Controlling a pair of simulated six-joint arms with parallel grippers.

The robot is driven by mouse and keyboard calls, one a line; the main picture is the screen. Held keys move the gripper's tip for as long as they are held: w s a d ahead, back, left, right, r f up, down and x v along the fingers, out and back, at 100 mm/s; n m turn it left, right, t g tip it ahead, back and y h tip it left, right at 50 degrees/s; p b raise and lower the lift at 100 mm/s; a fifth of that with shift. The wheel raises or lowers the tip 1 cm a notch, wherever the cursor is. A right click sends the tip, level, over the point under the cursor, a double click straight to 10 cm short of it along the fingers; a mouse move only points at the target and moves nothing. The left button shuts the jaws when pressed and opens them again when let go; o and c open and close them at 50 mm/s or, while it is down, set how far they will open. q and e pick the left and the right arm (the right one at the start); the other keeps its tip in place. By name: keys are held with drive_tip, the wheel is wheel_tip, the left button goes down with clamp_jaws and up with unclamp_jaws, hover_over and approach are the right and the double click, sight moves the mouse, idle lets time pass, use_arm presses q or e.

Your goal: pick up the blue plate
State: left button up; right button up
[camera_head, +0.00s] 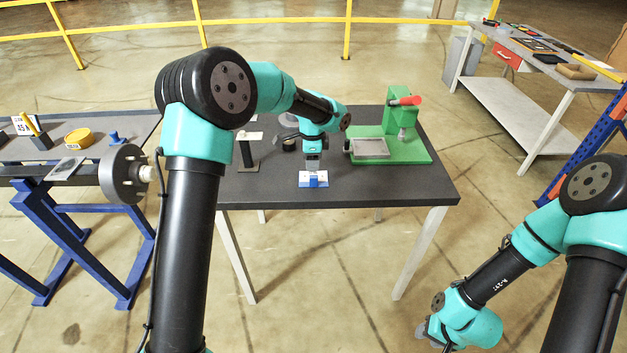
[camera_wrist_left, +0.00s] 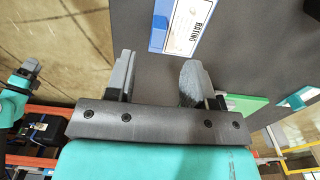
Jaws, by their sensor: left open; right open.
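The blue plate (camera_head: 316,184) lies near the front edge of the dark table, with a white label on it. In the left wrist view the blue plate (camera_wrist_left: 158,28) shows its blue edge beside a white label reading "RATING", beyond the fingertips. My left gripper (camera_head: 313,167) is just above and behind the plate in the head view, pointing down. In the left wrist view my left gripper (camera_wrist_left: 157,72) is open, with nothing between its fingers. My right gripper (camera_head: 428,330) is open, low at the right, away from the table; its fingers are small in view.
A green stand (camera_head: 400,145) with a red handle and a grey tray (camera_head: 370,149) is on the table's right side. A dark post (camera_head: 247,153) stands at left. A grey bench (camera_head: 95,150) with a yellow round part (camera_head: 79,138) is further left. The table's front right is clear.

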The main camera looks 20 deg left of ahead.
sight(313, 176)
use_arm(q)
drive_tip(key=shift+f, duration=1.4)
drive_tip(key=shift+f, duration=2.65)
drive_tip(key=shift+c, duration=0.2)
clamp_jaws()
